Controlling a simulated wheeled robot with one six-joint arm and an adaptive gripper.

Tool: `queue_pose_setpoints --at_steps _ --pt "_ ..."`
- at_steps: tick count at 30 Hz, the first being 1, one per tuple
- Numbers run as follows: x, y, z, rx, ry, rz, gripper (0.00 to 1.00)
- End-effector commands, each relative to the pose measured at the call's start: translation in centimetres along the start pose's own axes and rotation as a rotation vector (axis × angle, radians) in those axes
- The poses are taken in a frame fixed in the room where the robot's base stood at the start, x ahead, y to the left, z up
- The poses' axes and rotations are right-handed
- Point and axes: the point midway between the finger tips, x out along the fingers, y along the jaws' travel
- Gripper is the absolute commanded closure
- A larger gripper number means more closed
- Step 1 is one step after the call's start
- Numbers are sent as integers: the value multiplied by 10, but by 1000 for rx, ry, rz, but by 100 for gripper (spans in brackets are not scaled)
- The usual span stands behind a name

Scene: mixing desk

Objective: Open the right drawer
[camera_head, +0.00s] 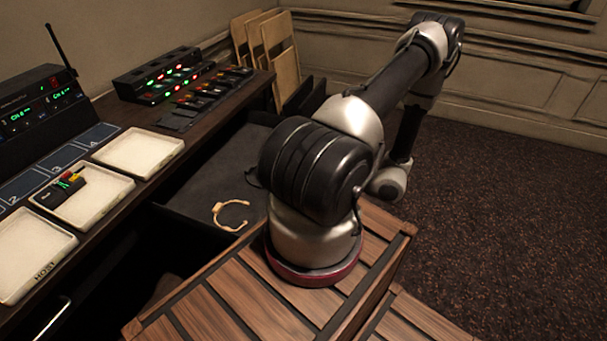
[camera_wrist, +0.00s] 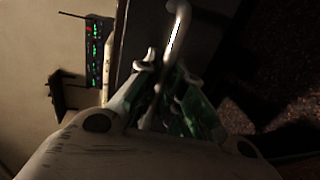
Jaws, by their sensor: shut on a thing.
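The right drawer (camera_head: 215,170) is pulled out from under the desk in the head view. Its dark grey floor shows, with a beige band-shaped item (camera_head: 231,215) lying on it. Its front is hidden behind my arm in that view. In the wrist view, a pale metal bar handle (camera_wrist: 179,32) runs down between the fingers of my gripper (camera_wrist: 168,75), which is shut on it. A dark panel beside the handle looks like the drawer front. My gripper is hidden in the head view.
The desk holds white trays (camera_head: 139,152), a black receiver with an antenna (camera_head: 40,103) and a rack with lit lights (camera_head: 162,75). Folded wooden chairs (camera_head: 272,55) lean at the wall. Dark carpet (camera_head: 490,190) lies clear on the right.

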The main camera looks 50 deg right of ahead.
Motion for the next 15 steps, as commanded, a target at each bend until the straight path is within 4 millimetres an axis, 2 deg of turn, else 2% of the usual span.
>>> queue_pose_setpoints --at_steps 15 --pt "-6 -2 0 -1 0 -2 100"
